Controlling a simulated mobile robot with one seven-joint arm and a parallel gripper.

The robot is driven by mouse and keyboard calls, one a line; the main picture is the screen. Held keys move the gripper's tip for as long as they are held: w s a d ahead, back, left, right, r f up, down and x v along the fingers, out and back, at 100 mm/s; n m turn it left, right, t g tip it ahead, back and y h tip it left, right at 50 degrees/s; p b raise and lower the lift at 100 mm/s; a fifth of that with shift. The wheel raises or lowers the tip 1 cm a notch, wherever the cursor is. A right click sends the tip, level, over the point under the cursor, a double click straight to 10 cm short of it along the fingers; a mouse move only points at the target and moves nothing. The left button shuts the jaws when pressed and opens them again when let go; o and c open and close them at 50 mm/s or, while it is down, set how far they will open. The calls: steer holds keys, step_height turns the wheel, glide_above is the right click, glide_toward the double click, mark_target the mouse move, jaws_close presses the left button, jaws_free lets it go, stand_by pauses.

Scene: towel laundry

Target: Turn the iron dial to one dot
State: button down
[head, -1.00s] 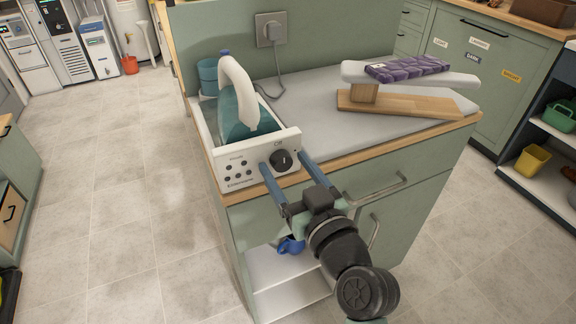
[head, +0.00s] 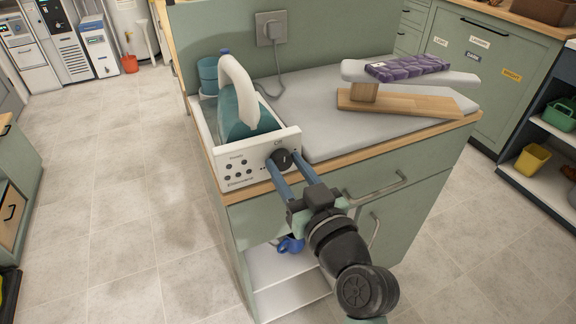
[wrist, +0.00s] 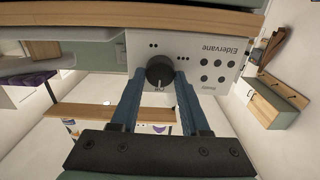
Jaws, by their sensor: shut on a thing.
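The iron dial (head: 284,159) is a round black knob on the white front panel of the iron station (head: 237,171), under the label "Off". In the head view my gripper (head: 281,166) reaches it from the front, with its two blue fingers closed in around it. In the wrist view the dial (wrist: 159,72) sits between the fingertips (wrist: 159,82), and a small pale mark shows on its lower part. Small dots flank the dial on the panel. The fingers hide part of the dial, so its exact setting is unclear. The teal iron (head: 240,107) with a white handle rests in the station.
The station stands at the counter's left front corner, its cord running to a wall socket (head: 270,28). A sleeve board (head: 409,72) with a folded purple patterned towel (head: 407,66) stands to the right. A drawer handle (head: 376,190) sticks out below, close to my gripper.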

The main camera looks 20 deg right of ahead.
steer(key=m+p, duration=0.1)
steer(key=m, duration=0.3)
steer(key=m+p, duration=0.1)
steer(key=m, duration=0.3)
steer(key=shift+d+p, duration=0.1)
steer(key=shift+p, duration=0.25)
steer(key=m+p, duration=0.2)
steer(key=m, duration=0.2)
steer(key=shift+d, duration=0.1)
steer(key=shift+f+m+p, duration=0.15)
steer(key=shift+m+p, duration=0.45)
steer(key=shift+m, duration=1.1)
steer(key=shift+c, duration=2)
jaws_free()
steer(key=shift+s, duration=0.1)
